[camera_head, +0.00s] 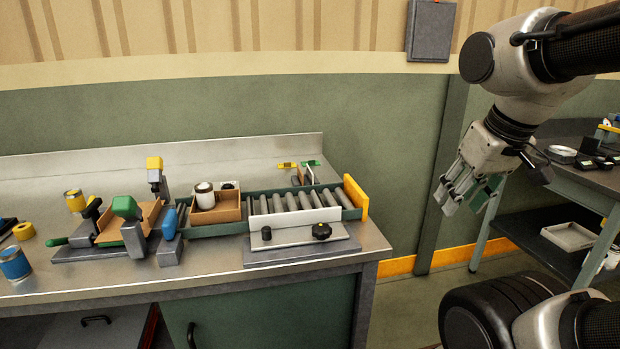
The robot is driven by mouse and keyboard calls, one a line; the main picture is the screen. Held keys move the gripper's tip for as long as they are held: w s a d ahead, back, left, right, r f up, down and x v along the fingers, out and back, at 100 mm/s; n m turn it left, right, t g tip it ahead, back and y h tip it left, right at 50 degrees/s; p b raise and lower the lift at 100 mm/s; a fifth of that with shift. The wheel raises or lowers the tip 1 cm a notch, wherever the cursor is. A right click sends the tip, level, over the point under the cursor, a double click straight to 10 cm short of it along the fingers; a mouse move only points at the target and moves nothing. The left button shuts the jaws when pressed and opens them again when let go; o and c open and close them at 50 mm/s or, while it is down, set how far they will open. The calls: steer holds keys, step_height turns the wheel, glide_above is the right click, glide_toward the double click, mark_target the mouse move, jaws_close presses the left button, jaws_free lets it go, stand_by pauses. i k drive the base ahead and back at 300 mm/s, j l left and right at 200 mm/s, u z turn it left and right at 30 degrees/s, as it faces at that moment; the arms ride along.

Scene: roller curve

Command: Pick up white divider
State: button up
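A long, low white strip (293,219), which looks like the white divider, stands on edge along the front of the roller conveyor (292,202) on the metal bench. Its lower edge meets the grey plate fixture in front of it. My gripper (462,203) hangs in the air at the right, beyond the bench's right end and well apart from the strip. It points down and to the left. Its fingers look spread, with nothing clearly between them, and a green patch shows at the right finger.
The fixture plate (300,248) carries two black knobs. A yellow end stop (355,197) stands at the conveyor's right end. A cardboard box (216,208) with a white-topped cup is left of the rollers. Clamps (130,225) and tins crowd the bench's left. A second table (585,175) stands right.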

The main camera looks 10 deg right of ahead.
mark_target(310, 176)
steer(key=z, duration=0.25)
steer(key=i+l+z, duration=0.15)
steer(key=z, duration=0.2)
steer(key=i+l+z, duration=0.1)
steer(key=z, duration=0.25)
steer(key=i+z, duration=0.35)
steer(key=i, duration=2.25)
steer(key=i+u, duration=0.1)
steer(key=u, duration=0.4)
steer(key=i+u, duration=0.1)
steer(key=u, duration=0.4)
steer(key=i+l+u, duration=0.1)
steer(key=u, duration=0.4)
steer(key=i+l+u, duration=0.1)
steer(key=u, duration=2.1)
